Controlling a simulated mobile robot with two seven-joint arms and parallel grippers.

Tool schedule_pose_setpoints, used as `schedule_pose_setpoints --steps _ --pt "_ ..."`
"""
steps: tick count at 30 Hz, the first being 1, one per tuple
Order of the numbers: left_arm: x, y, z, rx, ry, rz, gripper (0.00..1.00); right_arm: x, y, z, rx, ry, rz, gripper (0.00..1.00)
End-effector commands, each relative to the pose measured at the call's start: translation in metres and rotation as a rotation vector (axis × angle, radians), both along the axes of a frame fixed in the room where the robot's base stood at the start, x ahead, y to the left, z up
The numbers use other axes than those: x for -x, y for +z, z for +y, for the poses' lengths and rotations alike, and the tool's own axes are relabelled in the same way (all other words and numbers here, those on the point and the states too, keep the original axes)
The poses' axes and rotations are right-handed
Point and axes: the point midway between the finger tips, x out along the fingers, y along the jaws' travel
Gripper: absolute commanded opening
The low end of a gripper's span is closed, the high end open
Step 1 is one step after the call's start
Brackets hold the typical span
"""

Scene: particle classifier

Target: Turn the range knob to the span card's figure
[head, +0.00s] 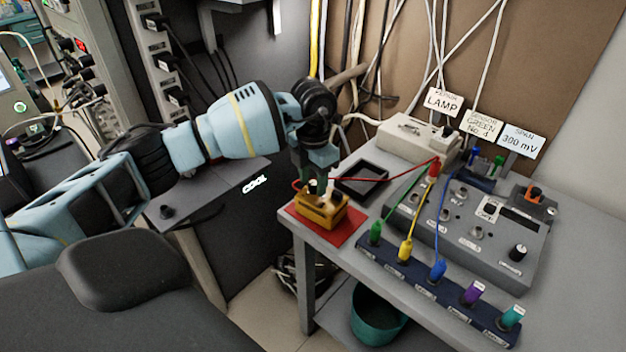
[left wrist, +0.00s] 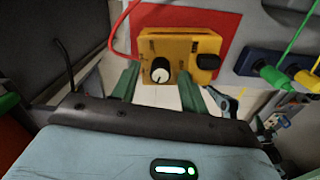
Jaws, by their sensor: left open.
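The span card (head: 517,140) reads "300 mV" and stands at the back right of the bench. My left gripper (head: 316,183) reaches down over a yellow box (head: 322,212) on a red mat (head: 348,236). In the left wrist view, the open green fingers (left wrist: 158,88) stand on either side of a black knob (left wrist: 161,66) with a white face on the yellow box (left wrist: 185,45). I cannot tell if they touch it. Another black knob (head: 518,252) is on the grey console (head: 470,236); its label is too small to read. My right gripper is not in view.
A blue strip (head: 397,271) with several coloured plugs lies along the bench front. A black tray (head: 361,179) is behind the yellow box. Red, green, yellow and blue leads cross the console. Cards reading "LAMP" (head: 442,102) and "GREEN" (head: 481,124) stand left of the span card.

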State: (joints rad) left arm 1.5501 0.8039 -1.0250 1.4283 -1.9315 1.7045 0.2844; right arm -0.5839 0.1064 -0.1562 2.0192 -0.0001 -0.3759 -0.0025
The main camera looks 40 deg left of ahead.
Motion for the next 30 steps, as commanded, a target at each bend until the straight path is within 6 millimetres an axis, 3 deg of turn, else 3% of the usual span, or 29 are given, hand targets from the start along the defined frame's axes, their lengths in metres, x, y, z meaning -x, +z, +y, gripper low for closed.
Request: schedule_pose_setpoints --steps 11,21,30 --pt "-0.0002 -0.0062 0.0 0.0 0.0 -0.001 0.44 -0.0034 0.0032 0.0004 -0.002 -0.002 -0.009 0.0" --pt "-0.0002 -0.0059 -0.0001 0.0 0.0 -0.001 0.0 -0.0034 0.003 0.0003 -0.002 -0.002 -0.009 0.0" --pt "-0.0002 -0.0055 0.0001 0.0 -0.035 -0.002 0.0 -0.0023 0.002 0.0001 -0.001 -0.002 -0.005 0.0"
